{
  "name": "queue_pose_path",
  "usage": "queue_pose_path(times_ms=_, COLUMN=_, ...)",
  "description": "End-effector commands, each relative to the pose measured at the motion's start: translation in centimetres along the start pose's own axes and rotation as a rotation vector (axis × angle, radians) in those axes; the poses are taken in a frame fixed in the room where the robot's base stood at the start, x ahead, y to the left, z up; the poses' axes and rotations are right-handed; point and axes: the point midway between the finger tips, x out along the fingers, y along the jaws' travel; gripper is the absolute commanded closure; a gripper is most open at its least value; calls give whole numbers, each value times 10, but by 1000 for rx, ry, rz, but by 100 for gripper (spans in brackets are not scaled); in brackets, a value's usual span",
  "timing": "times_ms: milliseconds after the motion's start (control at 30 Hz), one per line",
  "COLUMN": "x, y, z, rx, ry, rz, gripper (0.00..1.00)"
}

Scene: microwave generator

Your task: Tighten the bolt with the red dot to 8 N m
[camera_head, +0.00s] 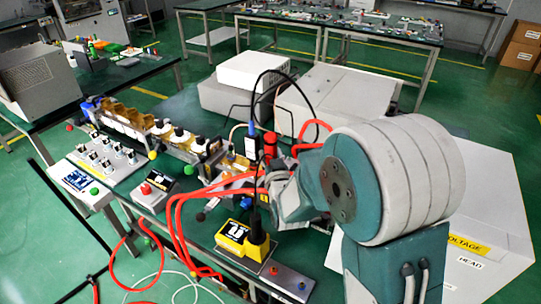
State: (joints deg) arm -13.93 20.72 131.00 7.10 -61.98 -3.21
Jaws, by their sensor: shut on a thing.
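My arm reaches in from the right, and my gripper (268,187) is at the middle of the bench, partly hidden by my own wrist. It is shut on an upright blue and black tool (252,145) with a black cable looping up from its top. The tool's lower end is over or beside a yellow block with a black and white face (232,236); I cannot tell whether it touches. I cannot make out which bolt has the red dot.
Red cables (180,235) loop across the bench and hang off its front. A red push-button box (147,189), a switch panel (105,155) and a row of yellow and white parts (150,127) are at the left. Large grey-white housings (335,95) stand behind.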

Motion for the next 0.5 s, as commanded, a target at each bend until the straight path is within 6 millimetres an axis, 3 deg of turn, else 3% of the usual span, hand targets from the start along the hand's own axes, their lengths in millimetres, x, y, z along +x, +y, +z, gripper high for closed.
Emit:
queue_pose_path(times_ms=167, x=0, y=0, z=1, rx=0, ry=-5, rz=0, gripper=100)
queue_pose_path(times_ms=500, x=0, y=0, z=-20, rx=0, ry=0, rz=0, gripper=100)
